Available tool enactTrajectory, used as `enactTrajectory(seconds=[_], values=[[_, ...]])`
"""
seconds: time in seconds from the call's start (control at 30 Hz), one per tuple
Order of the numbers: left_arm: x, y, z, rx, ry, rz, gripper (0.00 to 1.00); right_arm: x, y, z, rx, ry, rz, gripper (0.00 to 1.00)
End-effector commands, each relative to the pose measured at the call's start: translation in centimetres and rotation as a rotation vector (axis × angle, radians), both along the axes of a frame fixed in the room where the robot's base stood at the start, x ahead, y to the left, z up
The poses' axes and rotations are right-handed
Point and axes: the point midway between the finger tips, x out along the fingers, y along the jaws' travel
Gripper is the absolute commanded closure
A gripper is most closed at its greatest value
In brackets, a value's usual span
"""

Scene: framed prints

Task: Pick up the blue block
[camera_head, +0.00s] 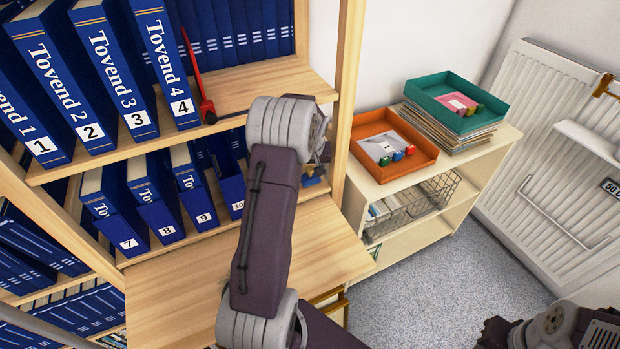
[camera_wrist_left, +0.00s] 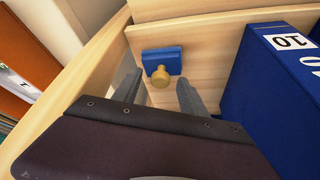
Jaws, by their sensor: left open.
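The blue block (camera_wrist_left: 153,58) is a small flat block with a round brass knob facing the camera in the left wrist view. It rests on a wooden shelf, right of which stands a blue binder labelled 10. My left gripper (camera_wrist_left: 160,94) is open and empty. Its two fingers point at the block, which is just beyond the fingertips, with the knob roughly between them. In the head view a bit of the block (camera_head: 312,181) shows at the shelf's right end, beside my left wrist, which hides the fingers. My right arm shows at the bottom right corner; its fingers are not visible.
Blue numbered binders fill the shelves, with binder 10 (camera_wrist_left: 283,90) close to the right of my left gripper. A wooden upright (camera_head: 347,95) bounds the shelf on the right. Beyond are a low cabinet with an orange tray (camera_head: 425,162) and a green tray (camera_head: 417,91).

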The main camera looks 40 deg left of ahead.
Motion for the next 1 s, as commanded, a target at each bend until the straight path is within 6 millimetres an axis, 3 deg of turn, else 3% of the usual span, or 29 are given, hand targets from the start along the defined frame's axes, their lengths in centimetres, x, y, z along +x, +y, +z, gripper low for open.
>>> enactTrajectory(seconds=[0.07, 0.27, 1.0], values=[[-0.01, -0.01, 0.05, 0.000, 0.000, 0.000, 0.50, 0.00, 0.00, 0.01, 0.000, 0.000, 0.000, 0.82], [-0.01, -0.02, 0.06, 0.000, 0.000, 0.000, 1.00, 0.00, 0.00, 0.01, 0.000, 0.000, 0.000, 0.82], [-0.05, -0.04, 0.03, -0.001, 0.001, 0.000, 1.00, 0.00, 0.00, 0.00, 0.000, 0.000, 0.000, 0.82]])
